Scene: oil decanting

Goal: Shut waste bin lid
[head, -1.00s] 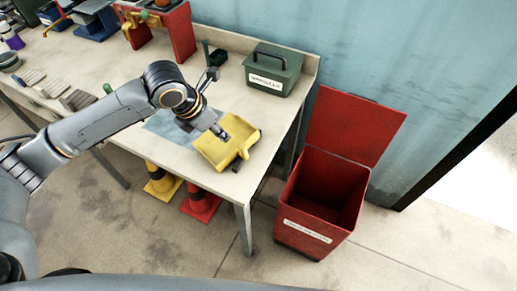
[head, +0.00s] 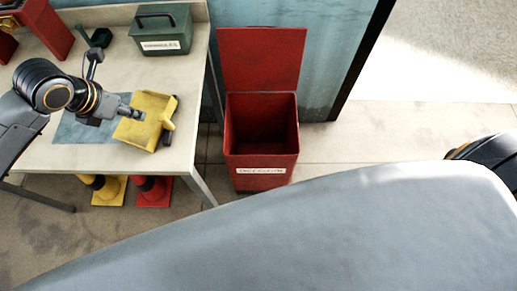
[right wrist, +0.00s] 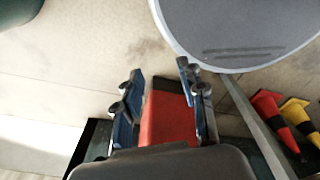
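The red waste bin (head: 262,140) stands on the floor right of the table, with a white label on its front. Its lid (head: 262,60) is open, standing upright at the back against the wall, and the dark inside shows. In the right wrist view a red part of the bin (right wrist: 167,115) shows beyond my right gripper (right wrist: 160,92), whose fingers are apart with nothing between them.
The yellow container (head: 155,108) lies on the table (head: 60,158) near its right end. A green box (head: 160,30) stands behind it. Yellow and red cones (head: 150,190) stand under the table. The floor right of the bin is clear.

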